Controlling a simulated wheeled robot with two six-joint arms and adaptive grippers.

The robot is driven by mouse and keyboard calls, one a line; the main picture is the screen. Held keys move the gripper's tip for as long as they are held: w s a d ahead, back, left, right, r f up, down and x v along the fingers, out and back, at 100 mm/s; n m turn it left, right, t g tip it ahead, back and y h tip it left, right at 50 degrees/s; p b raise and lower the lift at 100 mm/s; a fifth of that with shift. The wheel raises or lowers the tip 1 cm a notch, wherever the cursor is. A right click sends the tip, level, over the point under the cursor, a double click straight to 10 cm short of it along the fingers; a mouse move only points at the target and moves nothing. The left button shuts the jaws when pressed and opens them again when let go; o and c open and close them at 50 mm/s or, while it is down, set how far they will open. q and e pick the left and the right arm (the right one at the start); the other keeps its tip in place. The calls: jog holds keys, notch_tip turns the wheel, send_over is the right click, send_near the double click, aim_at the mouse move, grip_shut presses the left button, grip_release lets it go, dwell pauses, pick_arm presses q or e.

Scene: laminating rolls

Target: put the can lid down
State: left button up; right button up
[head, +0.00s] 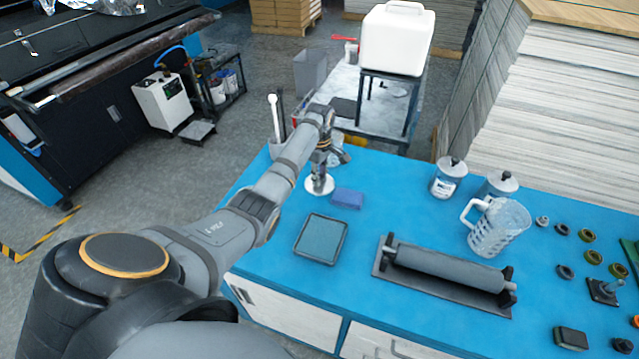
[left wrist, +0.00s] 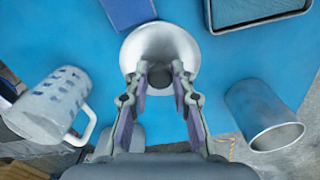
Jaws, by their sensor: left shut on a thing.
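The can lid (head: 320,185) is a round, pale metal disc at the back left of the blue table, beside a blue block (head: 347,199). My left gripper (head: 322,160) points down over it. In the left wrist view the lid (left wrist: 160,42) lies just past the fingertips of my left gripper (left wrist: 161,74), which is shut on its middle, where the knob is mostly hidden. The lid is at or very close to the tabletop; I cannot tell whether it touches. My right gripper is out of view.
A dark-rimmed tray (head: 321,239) lies in front of the lid. A roller on a stand (head: 445,268), a patterned jug (head: 497,228) and two lidded cans (head: 448,178) stand farther right. A metal cup (left wrist: 262,114) and pale patterned jug (left wrist: 48,105) flank my gripper in the wrist view.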

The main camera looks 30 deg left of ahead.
pick_arm(q)
jog(key=shift+w+a+f, duration=0.15)
jog(key=shift+w+f, duration=0.1)
jog(key=shift+f, duration=0.05)
notch_tip(320, 180, down, 4)
jog(key=shift+w+a+r, duration=0.1)
jog(key=shift+r, duration=0.15)
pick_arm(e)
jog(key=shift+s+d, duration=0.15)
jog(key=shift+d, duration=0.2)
pick_arm(q)
jog(key=shift+f, duration=0.5)
jog(key=o, duration=1)
jog(key=shift+c, duration=0.2)
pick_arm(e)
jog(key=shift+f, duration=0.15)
pick_arm(q)
jog(key=shift+r, duration=0.1)
